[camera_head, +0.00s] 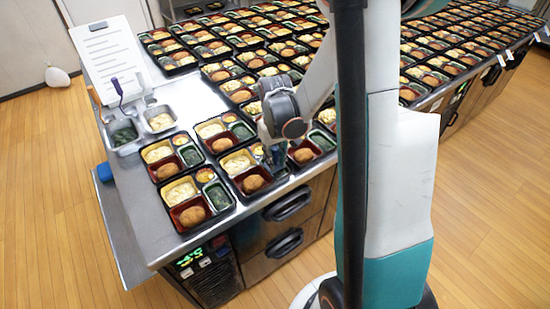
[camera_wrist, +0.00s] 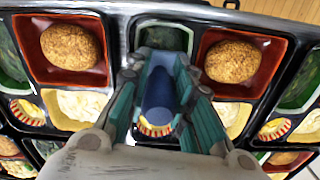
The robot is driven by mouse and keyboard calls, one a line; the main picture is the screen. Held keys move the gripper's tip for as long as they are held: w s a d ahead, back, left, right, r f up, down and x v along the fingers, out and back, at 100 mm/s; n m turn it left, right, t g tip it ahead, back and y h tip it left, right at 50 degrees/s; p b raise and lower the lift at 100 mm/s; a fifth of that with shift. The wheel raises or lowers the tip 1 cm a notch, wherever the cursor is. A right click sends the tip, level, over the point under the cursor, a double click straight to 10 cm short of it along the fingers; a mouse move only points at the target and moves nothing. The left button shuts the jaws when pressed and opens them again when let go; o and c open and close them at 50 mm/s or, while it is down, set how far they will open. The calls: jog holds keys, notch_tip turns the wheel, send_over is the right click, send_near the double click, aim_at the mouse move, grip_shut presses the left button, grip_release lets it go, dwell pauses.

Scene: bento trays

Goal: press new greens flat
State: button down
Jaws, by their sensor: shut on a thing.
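My gripper (camera_head: 279,152) is low over a black bento tray (camera_head: 232,178) near the front of the counter, and partly hides it. In the wrist view my gripper (camera_wrist: 160,95) is shut on a dark blue cylindrical handle (camera_wrist: 158,98). The handle's lower end is hidden, so I cannot tell whether it touches food. Just above the handle in that view, a green compartment (camera_wrist: 165,38) shows dull green contents, between two breaded patties. A small cup with a yellow and red rim (camera_wrist: 155,129) shows below the handle.
A metal pan of dark greens (camera_head: 123,134) with a blue-handled utensil (camera_head: 117,90) stands at left. A pan of pale food (camera_head: 160,119) is beside it. A white sheet (camera_head: 107,55) stands behind. Filled trays crowd closely around my gripper. The counter's front edge (camera_head: 215,228) is near.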

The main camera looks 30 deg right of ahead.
aim_at(275, 149)
jog(key=shift+r, duration=0.1)
jog(key=shift+r+p, duration=2.75)
jog(key=shift+r, duration=1.15)
